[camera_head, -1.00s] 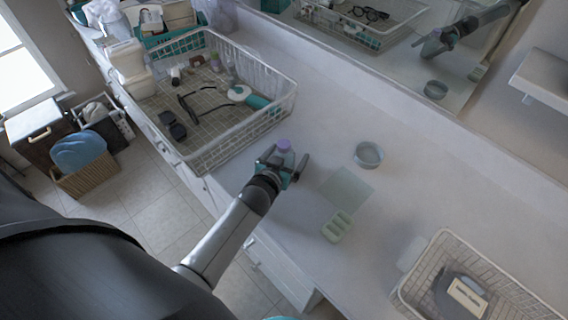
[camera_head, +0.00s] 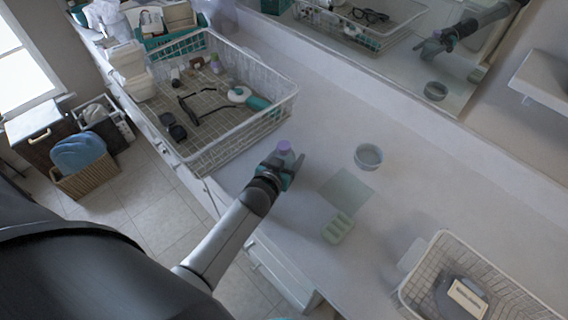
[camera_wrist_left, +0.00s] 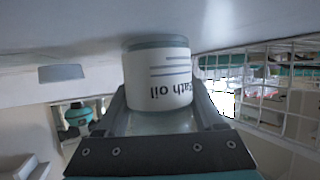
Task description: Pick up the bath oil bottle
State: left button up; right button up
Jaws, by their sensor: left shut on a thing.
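The gripper hides much of the bottle in the head view. I cannot tell whether the base touches the counter. My right gripper is not in view.
A large wire basket (camera_head: 232,140) with glasses and toiletries stands left of the gripper. A round grey-blue bowl (camera_head: 368,157), a flat pale green mat (camera_head: 347,188) and a green tray (camera_head: 338,228) lie to the right. Another wire basket (camera_head: 420,270) is at lower right. A mirror backs the counter.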

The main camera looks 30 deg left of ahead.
pick_arm(q)
jog(key=shift+c, duration=0.8)
jog(key=shift+r, duration=0.55)
notch_tip(320, 180, up, 19)
jog(key=p, duration=0.6)
jog(key=o, duration=1)
grip_shut()
